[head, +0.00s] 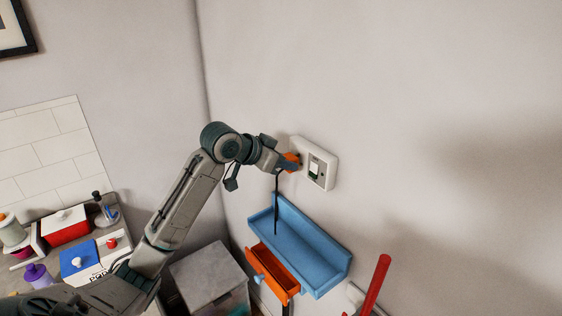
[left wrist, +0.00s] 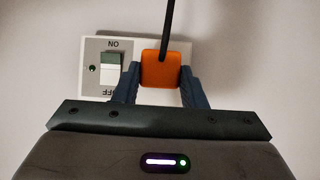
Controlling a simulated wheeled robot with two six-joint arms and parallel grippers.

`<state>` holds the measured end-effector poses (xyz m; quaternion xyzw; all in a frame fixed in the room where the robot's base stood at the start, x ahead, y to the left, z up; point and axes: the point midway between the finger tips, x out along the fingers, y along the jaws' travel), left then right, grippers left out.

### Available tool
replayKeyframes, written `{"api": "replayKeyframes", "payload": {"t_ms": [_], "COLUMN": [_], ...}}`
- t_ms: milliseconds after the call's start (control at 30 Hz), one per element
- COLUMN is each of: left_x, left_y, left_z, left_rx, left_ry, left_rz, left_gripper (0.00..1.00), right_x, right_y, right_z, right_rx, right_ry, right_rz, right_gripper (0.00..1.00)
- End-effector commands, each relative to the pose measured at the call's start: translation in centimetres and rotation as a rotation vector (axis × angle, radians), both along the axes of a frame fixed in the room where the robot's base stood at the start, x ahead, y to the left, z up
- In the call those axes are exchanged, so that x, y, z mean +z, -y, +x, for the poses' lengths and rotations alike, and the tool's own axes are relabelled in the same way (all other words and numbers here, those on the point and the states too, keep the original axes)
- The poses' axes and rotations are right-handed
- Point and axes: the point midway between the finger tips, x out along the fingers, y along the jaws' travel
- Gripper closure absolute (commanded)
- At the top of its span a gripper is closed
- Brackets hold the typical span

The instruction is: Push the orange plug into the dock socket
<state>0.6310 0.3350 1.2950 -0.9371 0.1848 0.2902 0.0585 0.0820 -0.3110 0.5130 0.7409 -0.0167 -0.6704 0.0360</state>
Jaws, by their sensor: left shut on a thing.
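The orange plug (head: 291,160) is held in front of the left part of the white dock socket plate (head: 318,179) on the wall. My left gripper (head: 284,163) is shut on the plug. In the left wrist view the plug (left wrist: 160,69) shows between the two blue fingers of my left gripper (left wrist: 160,84), with the white plate (left wrist: 82,48) behind it. A black cord runs from the plug. The socket openings are hidden behind the plug, and I cannot tell whether its pins are in them. My right gripper is not in view.
A white rocker switch (left wrist: 111,67) with a green light sits beside the plug on the plate. Below are a blue wall shelf (head: 300,247) and an open orange drawer (head: 273,270). A red rod (head: 377,284) rises at the bottom right. The wall to the right is clear.

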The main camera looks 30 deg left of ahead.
Motion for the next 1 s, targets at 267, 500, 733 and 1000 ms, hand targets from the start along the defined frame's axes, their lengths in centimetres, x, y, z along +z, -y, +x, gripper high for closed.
{"api": "replayKeyframes", "payload": {"t_ms": [267,500,733,1000], "left_x": [0.1,0.1,0.0,0.0], "left_y": [0.3,0.4,0.6,0.6], "left_z": [0.5,1.0,1.4,1.4], "left_rx": [-0.001,-0.001,-0.001,-0.001], "left_ry": [0.002,0.001,0.001,0.001], "left_rz": [-0.001,0.000,-0.001,0.000], "left_gripper": [0.85,0.85,0.85,0.37], "right_x": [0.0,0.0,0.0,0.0], "right_y": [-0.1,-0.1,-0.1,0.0], "right_z": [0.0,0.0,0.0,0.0], "right_rx": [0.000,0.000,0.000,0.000], "right_ry": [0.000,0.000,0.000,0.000], "right_rz": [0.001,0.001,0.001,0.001], "right_gripper": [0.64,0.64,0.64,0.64]}}
